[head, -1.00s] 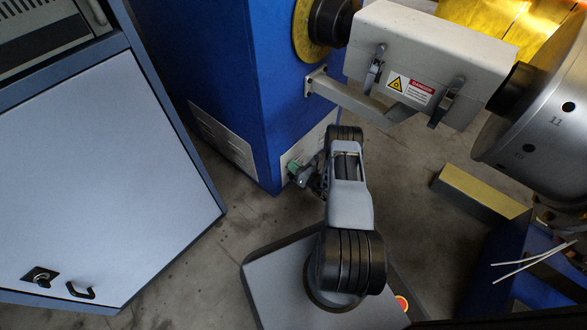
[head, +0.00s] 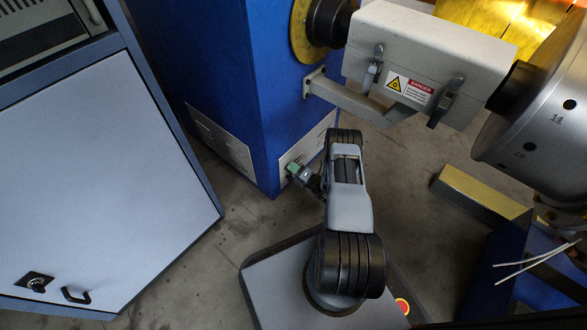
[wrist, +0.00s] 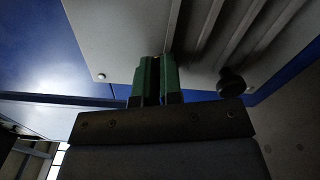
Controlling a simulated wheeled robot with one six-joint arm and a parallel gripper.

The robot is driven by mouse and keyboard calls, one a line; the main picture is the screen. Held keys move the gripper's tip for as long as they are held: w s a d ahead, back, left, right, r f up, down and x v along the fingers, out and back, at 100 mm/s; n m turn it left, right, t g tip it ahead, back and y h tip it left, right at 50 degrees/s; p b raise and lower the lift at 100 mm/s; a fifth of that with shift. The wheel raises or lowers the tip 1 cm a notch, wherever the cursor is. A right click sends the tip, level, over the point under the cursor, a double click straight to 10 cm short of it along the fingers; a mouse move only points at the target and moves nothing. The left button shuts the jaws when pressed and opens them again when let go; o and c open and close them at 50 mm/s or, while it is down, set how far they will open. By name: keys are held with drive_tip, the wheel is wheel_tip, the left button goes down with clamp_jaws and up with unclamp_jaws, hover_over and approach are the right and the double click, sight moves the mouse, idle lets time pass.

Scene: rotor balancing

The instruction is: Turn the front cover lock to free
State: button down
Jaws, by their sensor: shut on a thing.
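The front cover (head: 316,146) is a pale louvred panel low on the blue machine housing. In the wrist view the cover (wrist: 120,35) fills the upper middle, with diagonal louvres to the right. My gripper (wrist: 157,62) has green fingers that point at the cover, close together. They are shut on the front cover lock (wrist: 157,57), of which only a small brassy bit shows between the tips. The lock's setting cannot be read. In the head view my gripper (head: 292,168) is at the cover's left part and the lock is hidden.
A dark round knob (wrist: 231,82) stands out from the cover right of my fingers. A grey guard box (head: 430,65) with a danger label and a large metal rotor (head: 540,120) are above right. A grey cabinet (head: 100,170) stands left. Bare floor (head: 235,245) lies between.

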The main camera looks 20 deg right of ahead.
drive_tip(key=shift+f+m, duration=0.15)
drive_tip(key=shift+m, duration=1.45)
drive_tip(key=c, duration=1.3)
unclamp_jaws()
